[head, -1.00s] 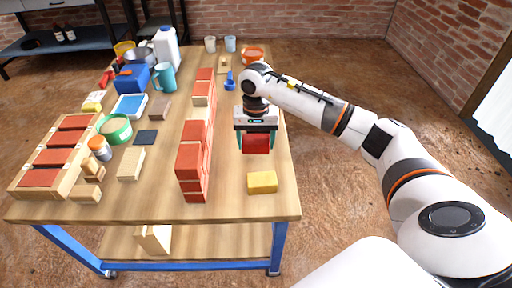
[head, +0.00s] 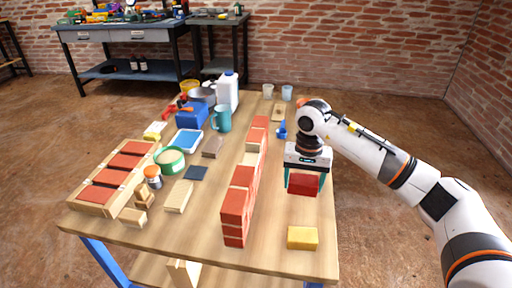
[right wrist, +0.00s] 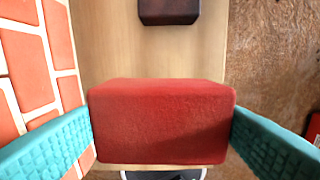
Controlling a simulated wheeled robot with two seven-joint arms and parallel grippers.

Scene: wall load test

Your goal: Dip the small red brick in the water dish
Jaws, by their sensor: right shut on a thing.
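My right gripper (head: 304,183) is shut on a small red brick (head: 303,186) and holds it over the table, right of the brick wall. In the right wrist view the red brick (right wrist: 162,121) sits between both teal fingers and fills the middle. A shallow white-rimmed dish with a flat blue surface (head: 187,140), which looks like the water dish, lies left of the wall, well away from the gripper. My left gripper is not in view.
The low brick wall (head: 239,205) stands between brick and dish. A yellow block (head: 302,237) lies near the front edge. A teal mug (head: 222,119), green bowl (head: 170,160) and dark flat square (head: 196,172) surround the dish. The right wrist view shows a dark block (right wrist: 168,11).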

